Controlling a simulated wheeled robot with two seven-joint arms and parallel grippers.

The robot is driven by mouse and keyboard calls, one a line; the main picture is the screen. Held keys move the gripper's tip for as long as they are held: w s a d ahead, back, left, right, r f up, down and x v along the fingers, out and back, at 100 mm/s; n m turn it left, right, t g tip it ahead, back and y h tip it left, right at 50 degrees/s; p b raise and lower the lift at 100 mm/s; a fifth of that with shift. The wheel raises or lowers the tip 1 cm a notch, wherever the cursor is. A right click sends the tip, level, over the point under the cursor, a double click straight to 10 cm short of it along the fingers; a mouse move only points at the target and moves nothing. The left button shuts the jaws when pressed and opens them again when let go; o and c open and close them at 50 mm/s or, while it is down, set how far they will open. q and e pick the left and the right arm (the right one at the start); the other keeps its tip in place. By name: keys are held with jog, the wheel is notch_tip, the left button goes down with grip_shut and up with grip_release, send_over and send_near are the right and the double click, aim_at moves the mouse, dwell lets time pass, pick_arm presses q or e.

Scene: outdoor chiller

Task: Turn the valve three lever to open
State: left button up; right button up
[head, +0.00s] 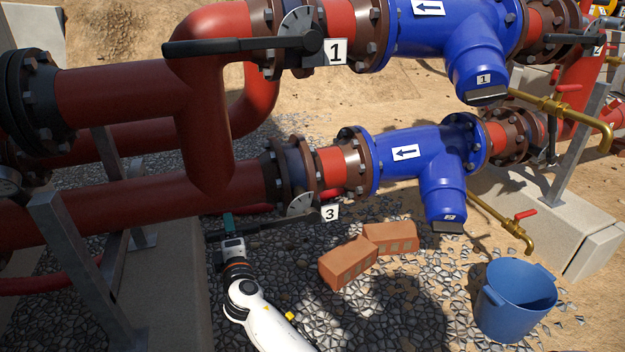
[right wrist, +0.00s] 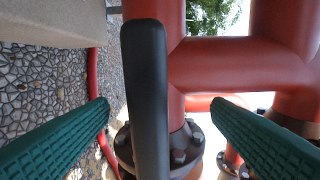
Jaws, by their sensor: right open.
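The valve three lever (head: 278,223) is a long dark handle below the lower red pipe. It runs left from the valve beside the white "3" tag (head: 330,213), roughly along the pipe. A pale dial plate (head: 300,204) sits at its pivot. My right gripper (head: 231,226) is at the lever's left end. In the right wrist view the black lever handle (right wrist: 147,95) lies between the two green fingers of my right gripper (right wrist: 160,102), with gaps on both sides. The fingers are open. My left gripper is not in view.
Valve one's black lever (head: 240,46) is above, on the upper pipe. Blue strainers (head: 425,155) stand right of the valves. Bricks (head: 348,262) and a blue bucket (head: 515,300) are on the gravel. A metal post (head: 85,270) and concrete block (head: 175,290) are at left.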

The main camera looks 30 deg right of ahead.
jog(key=p+v, duration=0.1)
jog(key=v, duration=0.6)
dwell(0.3)
